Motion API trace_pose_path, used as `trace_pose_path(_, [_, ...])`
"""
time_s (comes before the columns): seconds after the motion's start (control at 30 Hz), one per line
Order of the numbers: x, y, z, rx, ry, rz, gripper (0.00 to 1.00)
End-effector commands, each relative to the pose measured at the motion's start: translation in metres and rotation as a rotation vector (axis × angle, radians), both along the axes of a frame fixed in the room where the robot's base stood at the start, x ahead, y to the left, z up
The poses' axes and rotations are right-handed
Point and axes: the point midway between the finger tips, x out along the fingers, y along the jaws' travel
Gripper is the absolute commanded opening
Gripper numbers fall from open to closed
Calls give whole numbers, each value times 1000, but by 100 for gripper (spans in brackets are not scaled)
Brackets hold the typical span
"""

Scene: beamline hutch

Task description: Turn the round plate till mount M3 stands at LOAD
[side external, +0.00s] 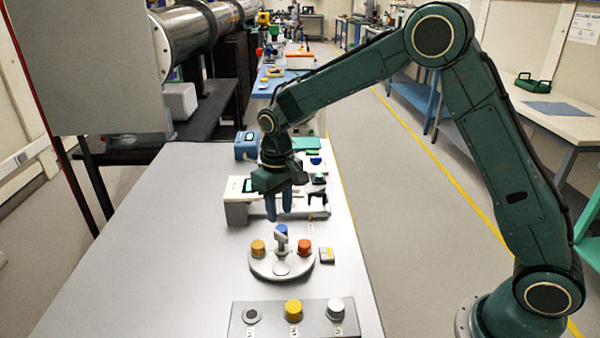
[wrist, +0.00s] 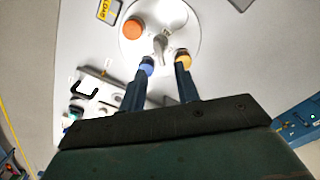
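The round plate (side external: 262,267) is pale grey and lies on the bench; it also shows in the wrist view (wrist: 188,28). It bears a blue-topped mount (side external: 281,230), a yellow-topped mount (side external: 258,248), an orange-red mount (side external: 304,247) and an empty pale seat (side external: 281,268) at the front. A grey handle (side external: 281,243) stands at its centre. The LOAD label (wrist: 108,10) lies off the rim near the orange-red mount. I cannot read which mount is M3. My gripper (side external: 278,215) is open and empty, pointing down, above and behind the plate. Its fingers (wrist: 165,65) are apart.
A grey block (side external: 272,322) in front holds an empty socket, a yellow-topped mount and a white-topped mount. Bare bench lies to the plate's left.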

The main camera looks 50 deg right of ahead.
Motion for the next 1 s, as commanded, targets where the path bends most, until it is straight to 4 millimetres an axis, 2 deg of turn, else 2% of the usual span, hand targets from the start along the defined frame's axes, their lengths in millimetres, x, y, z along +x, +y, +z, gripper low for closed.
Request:
trace_pose_path(0.2, [-1, 0, -34, 0, 4, 0, 32])
trace_pose_path(0.4, [-1, 0, -56, 0, 3, 0, 32])
trace_pose_path(0.6, [0, 0, -65, 0, 0, 0, 32])
trace_pose_path(0.87, [0, 0, -66, 0, 0, 0, 32])
trace_pose_path(0.9, [0, 0, -66, 0, 0, 0, 30])
trace_pose_path(1.0, [0, 0, -66, 0, 0, 0, 10])
